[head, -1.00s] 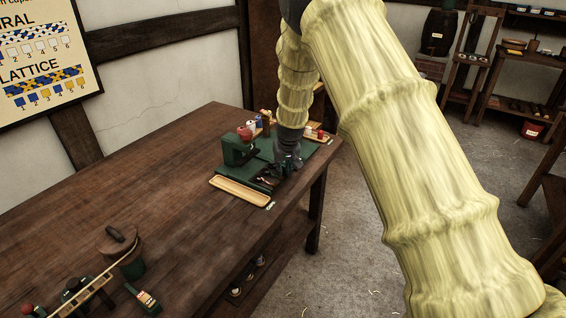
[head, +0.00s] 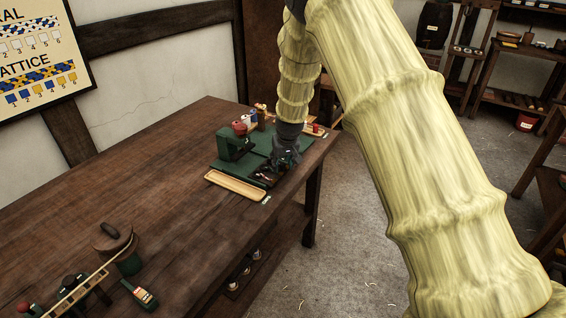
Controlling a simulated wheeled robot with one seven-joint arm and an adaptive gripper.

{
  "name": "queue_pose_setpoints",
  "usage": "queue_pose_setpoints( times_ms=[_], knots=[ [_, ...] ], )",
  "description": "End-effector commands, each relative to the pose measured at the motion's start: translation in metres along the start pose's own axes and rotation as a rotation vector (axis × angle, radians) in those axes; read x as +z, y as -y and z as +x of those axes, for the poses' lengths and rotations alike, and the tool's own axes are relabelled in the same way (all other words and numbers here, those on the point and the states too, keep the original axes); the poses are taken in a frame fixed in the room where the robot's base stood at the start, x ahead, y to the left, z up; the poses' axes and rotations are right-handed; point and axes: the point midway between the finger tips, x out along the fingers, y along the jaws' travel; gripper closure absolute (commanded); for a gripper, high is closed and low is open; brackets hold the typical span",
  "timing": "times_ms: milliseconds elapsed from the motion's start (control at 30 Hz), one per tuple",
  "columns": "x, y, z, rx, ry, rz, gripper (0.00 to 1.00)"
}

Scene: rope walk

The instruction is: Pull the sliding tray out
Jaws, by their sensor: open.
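My gripper (head: 284,161) is dark and points down over the right end of the wooden table, at a green machine (head: 234,142) on a green base. It is open; its fingers are small and blurred here, and I cannot tell whether they touch anything. A long shallow light-wood tray (head: 235,184) lies along the front of the green base, to the left of and below my gripper. Small dark and reddish parts (head: 264,177) lie between the tray and my gripper. I cannot tell which piece is the sliding tray; part of the base is hidden behind my gripper.
Red, white and blue spools (head: 248,121) stand behind the machine. A lidded green pot (head: 120,247), a small green box (head: 139,295) and a wooden bar (head: 82,288) are at the table's near left. The tabletop (head: 170,190) between is clear. Shelves stand beyond the open floor.

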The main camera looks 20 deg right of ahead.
Motion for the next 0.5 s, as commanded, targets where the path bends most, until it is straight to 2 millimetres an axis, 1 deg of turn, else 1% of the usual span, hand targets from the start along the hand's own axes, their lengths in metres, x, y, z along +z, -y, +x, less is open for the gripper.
queue_pose_setpoints(
  times_ms=[167, 500],
  knots=[
    [-0.001, 0.000, -0.018, 0.000, -0.002, -0.001, 0.59],
    [-0.001, -0.001, -0.072, 0.000, -0.002, 0.000, 0.59]
  ],
)
